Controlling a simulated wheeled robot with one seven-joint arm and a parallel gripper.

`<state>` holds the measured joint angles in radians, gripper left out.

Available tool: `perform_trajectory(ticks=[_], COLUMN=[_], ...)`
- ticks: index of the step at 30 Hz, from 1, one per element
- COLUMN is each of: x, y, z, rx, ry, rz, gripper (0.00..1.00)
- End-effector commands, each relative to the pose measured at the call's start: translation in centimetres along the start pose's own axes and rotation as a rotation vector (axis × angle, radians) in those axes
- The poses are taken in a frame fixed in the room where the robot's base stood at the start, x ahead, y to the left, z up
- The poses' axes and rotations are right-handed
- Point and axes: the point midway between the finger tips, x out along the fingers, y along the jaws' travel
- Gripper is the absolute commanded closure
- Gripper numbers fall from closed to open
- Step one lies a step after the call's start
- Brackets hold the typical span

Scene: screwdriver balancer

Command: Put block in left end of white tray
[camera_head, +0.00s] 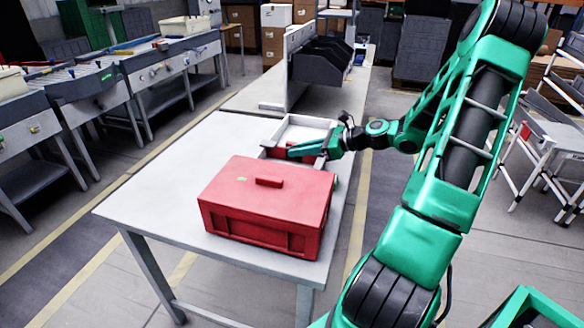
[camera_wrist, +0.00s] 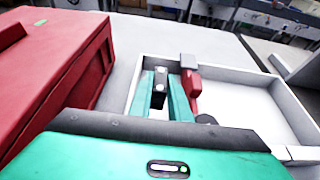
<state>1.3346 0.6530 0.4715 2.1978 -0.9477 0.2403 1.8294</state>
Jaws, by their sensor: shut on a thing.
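The white tray (camera_head: 305,133) lies on the table behind the red toolbox, and it fills the right of the wrist view (camera_wrist: 245,105). My gripper (camera_wrist: 163,84) is over the tray's left end, its teal fingers pointing away from the camera. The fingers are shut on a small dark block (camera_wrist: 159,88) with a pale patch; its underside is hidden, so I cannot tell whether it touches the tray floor. In the head view my gripper (camera_head: 300,151) shows beside red, but the block cannot be made out.
A red tool with a grey end (camera_wrist: 192,86) is just right of my fingers in the tray. The large red toolbox (camera_head: 265,207) stands close in front of the tray, left of my gripper in the wrist view. The table's left part (camera_head: 185,165) is clear.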

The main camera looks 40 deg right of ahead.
Motion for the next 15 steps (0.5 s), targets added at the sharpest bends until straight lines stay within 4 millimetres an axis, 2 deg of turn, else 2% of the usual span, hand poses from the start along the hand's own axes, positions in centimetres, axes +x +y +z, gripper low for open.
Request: perform_trajectory(ticks=[8, 15], x=[0.7, 1.9], y=[0.0, 0.1], z=[-1.8, -4.6], rx=[0.002, 0.002], ry=[0.000, -0.001], rz=[0.001, 0.002], gripper=[1.00, 1.00])
